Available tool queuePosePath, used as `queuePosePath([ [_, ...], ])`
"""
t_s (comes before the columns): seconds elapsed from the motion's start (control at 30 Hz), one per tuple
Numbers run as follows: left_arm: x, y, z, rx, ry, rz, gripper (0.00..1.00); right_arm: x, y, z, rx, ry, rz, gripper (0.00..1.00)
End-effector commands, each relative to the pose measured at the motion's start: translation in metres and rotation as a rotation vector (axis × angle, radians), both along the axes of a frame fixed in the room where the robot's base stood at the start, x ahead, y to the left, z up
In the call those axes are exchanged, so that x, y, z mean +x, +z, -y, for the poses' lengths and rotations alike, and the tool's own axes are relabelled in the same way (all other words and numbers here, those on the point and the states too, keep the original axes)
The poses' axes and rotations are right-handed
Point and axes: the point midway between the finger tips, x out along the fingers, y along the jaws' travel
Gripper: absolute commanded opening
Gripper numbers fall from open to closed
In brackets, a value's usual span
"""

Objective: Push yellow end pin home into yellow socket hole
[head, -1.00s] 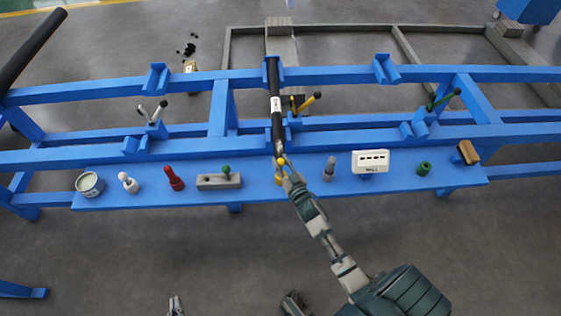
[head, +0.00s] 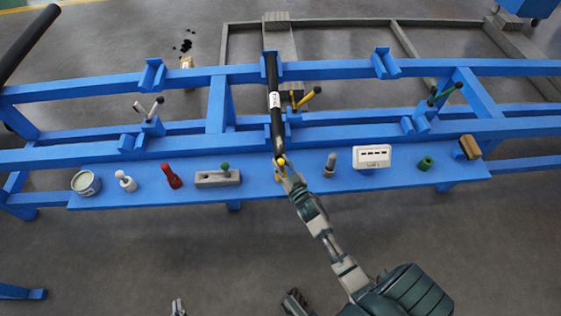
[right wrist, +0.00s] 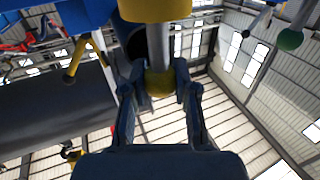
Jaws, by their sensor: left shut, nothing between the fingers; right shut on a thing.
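A black tube (head: 272,75) with a white label lies across the blue rack, its near end by my right gripper (head: 281,168). The gripper is shut on a grey pin with yellow parts, whose yellow end (head: 281,161) shows at the jaws. In the right wrist view, the fingers (right wrist: 158,88) close around a yellow band on the pin's metal shaft (right wrist: 158,45). A larger yellow piece (right wrist: 154,9) is at the shaft's far end. I cannot make out the yellow socket hole or how deep the pin sits.
The blue shelf (head: 110,200) holds a tin (head: 86,183), a red piece (head: 171,177), a grey block (head: 215,179), a white box (head: 371,157) and a green ring (head: 425,163). Yellow-handled (head: 311,96) and green-handled (head: 446,92) levers stand on the rack.

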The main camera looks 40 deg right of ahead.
Motion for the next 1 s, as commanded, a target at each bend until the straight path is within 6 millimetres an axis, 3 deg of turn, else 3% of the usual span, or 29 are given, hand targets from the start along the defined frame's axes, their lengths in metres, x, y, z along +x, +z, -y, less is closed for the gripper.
queuePosePath([
  [0.37, -0.0013, -0.0091, 0.0, 0.0, 0.0, -0.009, 0.0, 0.0, -0.0104, -0.0001, 0.001, 0.0, -0.001, 0.0],
  [0.4, -0.0014, -0.0092, 0.0, 0.0, 0.0, -0.009, 0.0, 0.0, -0.0106, -0.0001, 0.001, 0.0, 0.0, 0.31],
  [0.5, -0.0012, -0.0083, 0.0, 0.0, 0.0, -0.008, 0.0, 0.0, -0.0093, 0.0, 0.001, 0.0, 0.001, 0.56],
  [1.0, -0.0011, -0.0084, 0.0, 0.0, 0.0, -0.008, 0.0, -0.0012, -0.0104, -0.0004, 0.001, 0.0, -0.002, 0.57],
])
